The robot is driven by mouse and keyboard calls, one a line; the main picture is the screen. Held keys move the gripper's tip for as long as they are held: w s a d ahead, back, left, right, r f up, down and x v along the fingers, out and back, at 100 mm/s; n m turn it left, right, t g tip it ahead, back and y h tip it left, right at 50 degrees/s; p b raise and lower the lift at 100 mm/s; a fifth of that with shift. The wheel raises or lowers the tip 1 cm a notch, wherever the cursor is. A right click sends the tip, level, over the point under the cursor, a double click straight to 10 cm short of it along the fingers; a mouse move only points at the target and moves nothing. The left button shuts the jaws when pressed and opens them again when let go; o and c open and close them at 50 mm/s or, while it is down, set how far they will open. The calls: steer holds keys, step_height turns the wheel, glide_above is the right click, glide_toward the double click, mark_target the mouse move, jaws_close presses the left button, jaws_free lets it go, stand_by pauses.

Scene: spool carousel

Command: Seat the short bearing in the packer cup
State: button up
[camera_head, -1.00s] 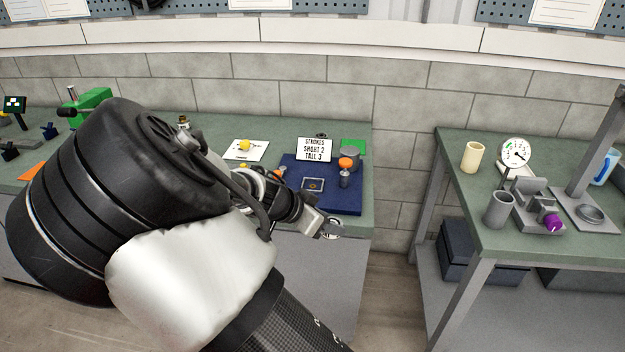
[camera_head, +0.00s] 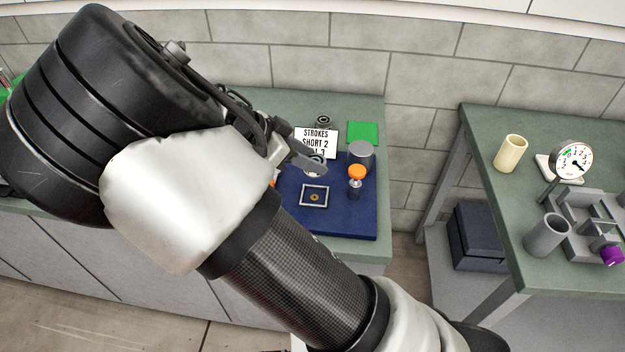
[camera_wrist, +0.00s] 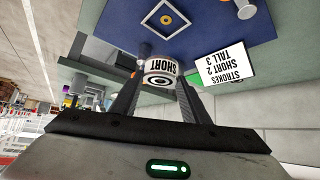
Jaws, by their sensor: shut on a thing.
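My gripper (camera_wrist: 158,84) is shut on the short bearing (camera_wrist: 159,66), a pale ring with a dark bore and a "SHORT" label, in the wrist view. In the head view the bearing (camera_head: 315,165) is partly hidden by my gripper (camera_head: 308,160), over the back left of the blue board (camera_head: 340,222), in front of the sign. A white-outlined square (camera_head: 314,196) with a small yellowish ring at its centre lies on the board, and also shows in the wrist view (camera_wrist: 165,19). I cannot tell for certain whether this is the packer cup.
A post with an orange knob (camera_head: 356,173) and a grey cylinder (camera_head: 360,153) stand on the board's right side. The "STROKES" sign (camera_head: 318,138) stands close behind my gripper. Another ring-shaped part (camera_head: 324,121) and a green square (camera_head: 362,132) are behind. The board's front is clear.

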step_height(320, 180, down, 10)
steer(key=shift+s+r, duration=0.1)
steer(key=shift+r, duration=0.05)
stand_by(0.3)
steer(key=o, duration=1.3)
